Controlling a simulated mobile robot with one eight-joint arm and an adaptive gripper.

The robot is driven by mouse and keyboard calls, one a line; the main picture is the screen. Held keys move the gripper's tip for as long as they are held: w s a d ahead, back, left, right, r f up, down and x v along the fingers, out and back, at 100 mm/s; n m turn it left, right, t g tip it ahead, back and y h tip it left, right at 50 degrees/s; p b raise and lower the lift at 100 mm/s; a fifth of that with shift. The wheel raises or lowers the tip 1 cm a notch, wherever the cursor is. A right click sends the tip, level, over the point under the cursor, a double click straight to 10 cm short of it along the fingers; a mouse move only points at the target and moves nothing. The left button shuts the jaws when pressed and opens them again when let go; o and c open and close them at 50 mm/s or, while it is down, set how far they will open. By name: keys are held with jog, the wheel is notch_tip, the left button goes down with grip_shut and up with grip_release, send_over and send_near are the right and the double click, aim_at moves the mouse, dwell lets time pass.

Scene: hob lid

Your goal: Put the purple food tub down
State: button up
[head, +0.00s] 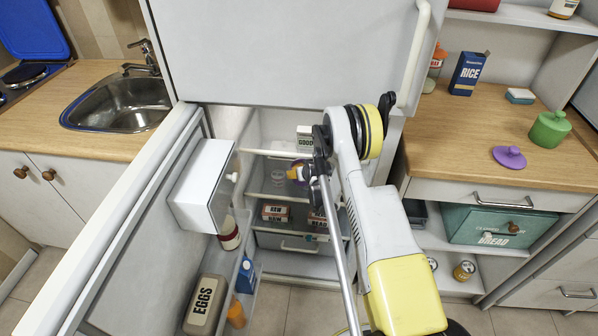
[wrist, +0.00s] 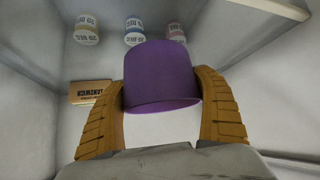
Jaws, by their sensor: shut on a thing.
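The purple food tub (wrist: 160,72) is between the two tan fingers of my gripper (wrist: 163,88) in the wrist view. The fingers are shut on its sides. In the head view my gripper (head: 294,173) reaches inside the open fridge, and only a bit of purple shows beside its fingers, mostly hidden by the arm. A pale surface shows beyond the tub in the wrist view. I cannot tell whether the tub touches a shelf.
A sandwich box (wrist: 90,92) and small pots (wrist: 133,30) sit near the tub. Labelled boxes (head: 275,212) lie lower in the fridge. The open fridge door (head: 130,235) with its egg box (head: 205,304) stands left.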

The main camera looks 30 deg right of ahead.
jog(key=f, duration=0.2)
jog(key=shift+s+f+b, duration=0.2)
jog(key=shift+f+b, duration=0.15)
jog(key=shift+w+f, duration=0.15)
jog(key=shift+f, duration=0.1)
jog(key=shift+r, duration=0.2)
jog(key=shift+f, duration=0.1)
jog(key=o, duration=1.4)
jog(key=shift+f, duration=0.1)
